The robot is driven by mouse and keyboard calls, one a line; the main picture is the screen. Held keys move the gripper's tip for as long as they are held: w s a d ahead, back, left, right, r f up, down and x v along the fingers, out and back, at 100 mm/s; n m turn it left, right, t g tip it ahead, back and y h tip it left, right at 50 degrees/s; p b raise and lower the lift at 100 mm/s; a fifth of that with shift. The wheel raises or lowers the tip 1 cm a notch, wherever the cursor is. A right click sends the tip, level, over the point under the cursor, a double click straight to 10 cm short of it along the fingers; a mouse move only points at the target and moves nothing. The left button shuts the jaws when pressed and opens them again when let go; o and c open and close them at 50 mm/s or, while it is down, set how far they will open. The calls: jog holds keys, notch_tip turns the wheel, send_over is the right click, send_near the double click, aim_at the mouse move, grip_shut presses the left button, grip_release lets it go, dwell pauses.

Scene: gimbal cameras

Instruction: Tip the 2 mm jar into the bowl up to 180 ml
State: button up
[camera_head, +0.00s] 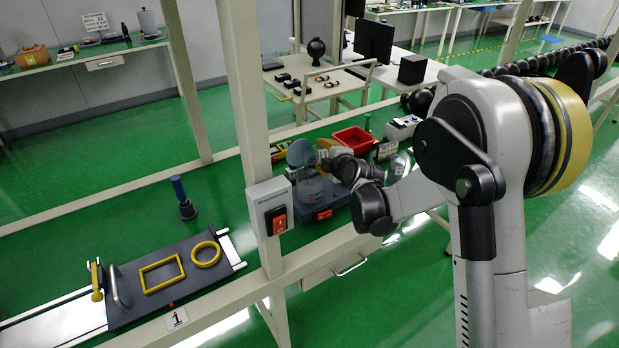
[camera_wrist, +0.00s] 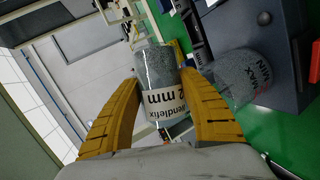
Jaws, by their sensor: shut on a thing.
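My gripper (camera_wrist: 160,115) is shut on the 2 mm jar (camera_wrist: 155,70), a clear jar of grey grains with a white "2 mm" label. In the head view my gripper (camera_head: 326,164) is above a dark box on the bench, and the jar is small and partly hidden there. A clear vessel (camera_head: 306,190), apparently the bowl, stands on the dark box (camera_head: 325,214). In the wrist view it appears to be the vessel with grey contents and "MAX" lettering (camera_wrist: 245,75), right of the jar. Its fill level is unclear. I cannot tell whether grains are falling.
A red tray (camera_head: 353,139) stands behind my gripper. A bench post (camera_head: 245,100) with a red-switch box (camera_head: 271,214) is just left of the vessel.

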jog(key=shift+r+n+t+b, duration=0.3)
jog(key=shift+n+t+b, duration=0.1)
jog(key=shift+n, duration=0.1)
dwell(1.9)
jog(key=shift+r, duration=0.1)
